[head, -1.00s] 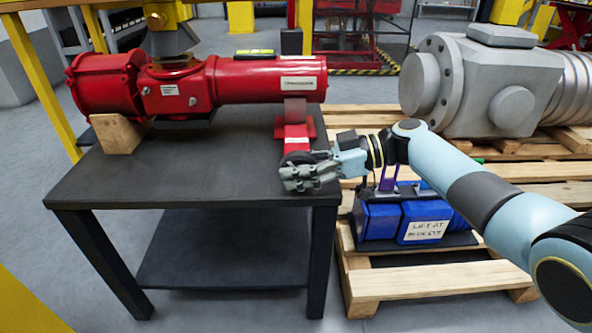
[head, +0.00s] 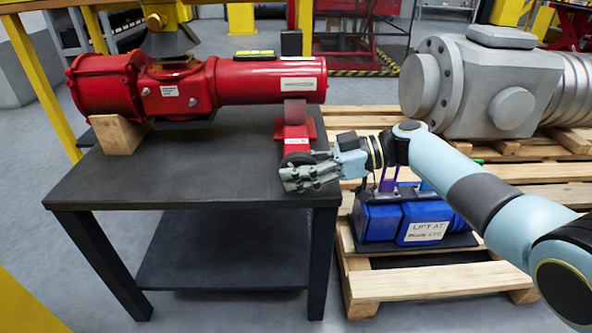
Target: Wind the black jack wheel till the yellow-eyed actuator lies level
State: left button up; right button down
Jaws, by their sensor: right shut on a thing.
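The red actuator (head: 265,80) lies along the back of the dark table and looks close to level. Its left end rests by a wooden block (head: 118,134), and its right end sits over a red jack (head: 295,130). A yellow-green level-like piece (head: 254,54) lies on top of it. The black jack wheel (head: 297,158) is at the jack's front, mostly hidden by my right gripper. My right gripper (head: 292,178) reaches in from the right and is shut on the wheel's rim. My left gripper is out of view.
The dark table (head: 180,182) is clear in front of the actuator. At right, wooden pallets (head: 430,285) carry a large grey actuator (head: 470,85) and a labelled blue unit (head: 378,220) under my right arm. A yellow post (head: 45,85) stands at left.

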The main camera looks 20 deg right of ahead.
jog(key=shift+w+a+r, duration=0.1)
jog(key=shift+w+r, duration=0.1)
jog(key=shift+r, duration=0.15)
jog(key=c, duration=1.4)
grip_release()
jog(key=shift+o, duration=1.4)
jog(key=shift+s+f, duration=0.1)
jog(key=shift+f, duration=0.05)
jog(key=v, duration=1.2)
